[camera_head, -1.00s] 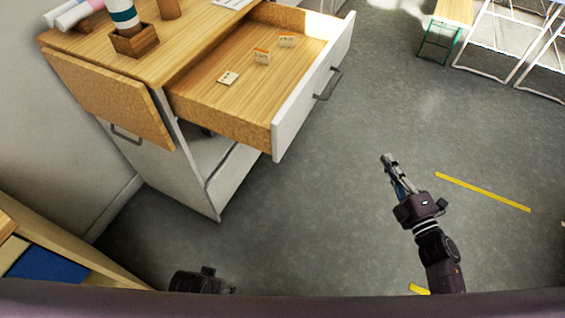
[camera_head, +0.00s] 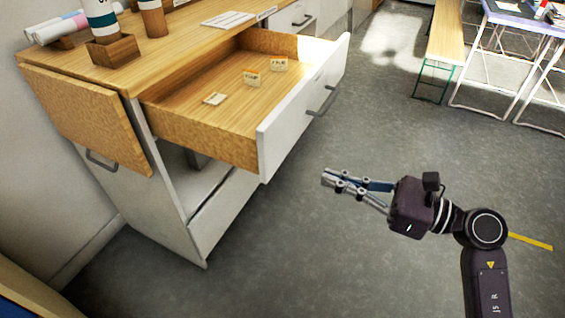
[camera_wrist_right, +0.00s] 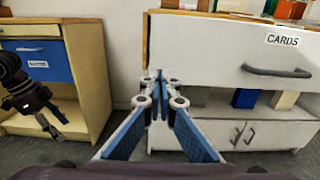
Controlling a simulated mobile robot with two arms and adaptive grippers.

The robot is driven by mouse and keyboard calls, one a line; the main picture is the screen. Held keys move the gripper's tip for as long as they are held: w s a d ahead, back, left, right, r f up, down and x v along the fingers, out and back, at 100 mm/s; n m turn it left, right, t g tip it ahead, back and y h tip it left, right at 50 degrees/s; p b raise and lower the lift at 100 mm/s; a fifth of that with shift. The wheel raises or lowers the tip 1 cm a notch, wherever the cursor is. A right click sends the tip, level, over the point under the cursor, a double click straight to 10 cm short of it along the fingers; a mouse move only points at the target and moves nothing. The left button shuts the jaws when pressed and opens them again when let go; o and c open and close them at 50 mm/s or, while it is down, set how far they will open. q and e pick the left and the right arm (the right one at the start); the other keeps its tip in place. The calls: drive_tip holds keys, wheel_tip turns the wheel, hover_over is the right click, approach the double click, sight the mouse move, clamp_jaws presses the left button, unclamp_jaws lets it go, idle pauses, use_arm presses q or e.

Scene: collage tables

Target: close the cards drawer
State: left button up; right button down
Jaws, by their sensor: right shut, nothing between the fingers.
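The cards drawer (camera_head: 292,118) is pulled out of the wooden-topped cabinet (camera_head: 135,77) in the head view. It has a white front, a grey handle (camera_head: 323,102) and several small cards or tags inside. In the right wrist view its front (camera_wrist_right: 210,48) carries a CARDS label (camera_wrist_right: 283,40), with the handle (camera_wrist_right: 276,71) below. My right gripper (camera_head: 327,178) is shut and empty, apart from the drawer, in front of and below its handle in the head view. My left gripper (camera_wrist_right: 50,118) shows small at the left of the right wrist view; its jaw state is unclear.
A side leaf (camera_head: 88,118) hangs on the cabinet's left. A bench (camera_head: 445,35) and a table (camera_head: 520,22) stand at the back right. A blue-drawer unit (camera_wrist_right: 38,60) is at left in the wrist view. Floor before the drawer is clear.

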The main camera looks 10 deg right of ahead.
sight(271, 157)
use_arm(q)
drive_tip(key=shift+x, duration=0.8)
use_arm(e)
drive_tip(key=x, duration=1.1)
